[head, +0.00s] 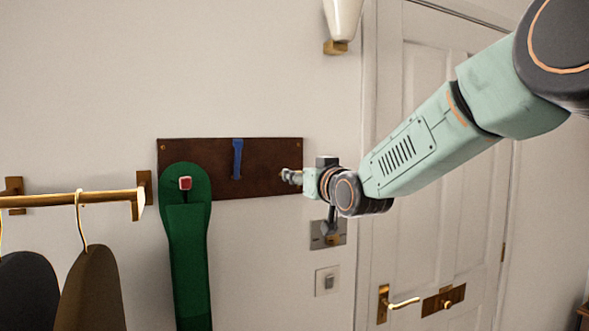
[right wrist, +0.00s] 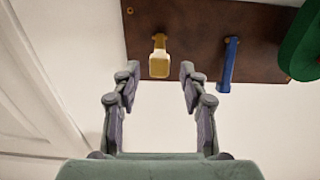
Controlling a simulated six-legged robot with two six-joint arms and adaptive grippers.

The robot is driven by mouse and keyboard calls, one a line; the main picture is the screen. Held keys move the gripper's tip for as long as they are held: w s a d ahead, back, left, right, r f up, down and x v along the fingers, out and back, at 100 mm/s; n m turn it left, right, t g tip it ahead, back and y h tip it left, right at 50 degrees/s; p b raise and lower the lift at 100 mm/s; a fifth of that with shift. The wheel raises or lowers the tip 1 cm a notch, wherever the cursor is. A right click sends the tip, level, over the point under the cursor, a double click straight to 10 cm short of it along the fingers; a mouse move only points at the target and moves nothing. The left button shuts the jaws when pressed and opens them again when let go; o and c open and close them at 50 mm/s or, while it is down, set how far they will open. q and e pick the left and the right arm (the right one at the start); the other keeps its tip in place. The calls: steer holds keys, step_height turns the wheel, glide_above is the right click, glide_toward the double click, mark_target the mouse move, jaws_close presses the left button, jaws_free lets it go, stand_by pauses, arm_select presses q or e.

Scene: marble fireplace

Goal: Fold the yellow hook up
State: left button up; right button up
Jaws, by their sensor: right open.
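The yellow hook (right wrist: 159,62) is on the dark wooden board (head: 215,152) on the wall. In the right wrist view it juts out from the board, between the two fingers of my right gripper (right wrist: 155,82) and a little beyond their tips. The fingers are open and appear apart from it. In the head view my right gripper (head: 286,176) is at the right end of the board and mostly hides the yellow hook. My left gripper is not in view.
A blue hook (head: 237,158) stands flat and upright on the board. A green strap-like item (head: 188,250) hangs at a red hook (head: 185,183). Left is a brass rail (head: 80,198) with hangers. A switch (head: 327,281) and a door (head: 440,160) are right.

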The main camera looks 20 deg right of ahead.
steer(key=w, duration=0.1)
steer(key=w+f, duration=0.1)
steer(key=w, duration=0.1)
steer(key=shift+w, duration=0.15)
steer(key=shift+s+d+r, duration=0.2)
steer(key=shift+s, duration=0.15)
steer(key=shift+s+a+r, duration=0.2)
steer(key=shift+s+r, duration=0.05)
steer(key=shift+s, duration=0.2)
steer(key=shift+c, duration=0.7)
steer(key=shift+w+a+f, duration=0.1)
steer(key=shift+w+a, duration=0.05)
steer(key=shift+w, duration=0.1)
steer(key=c, duration=0.3)
steer(key=shift+w+f, duration=0.25)
steer(key=shift+w, duration=0.15)
steer(key=shift+c, duration=1.4)
jaws_close()
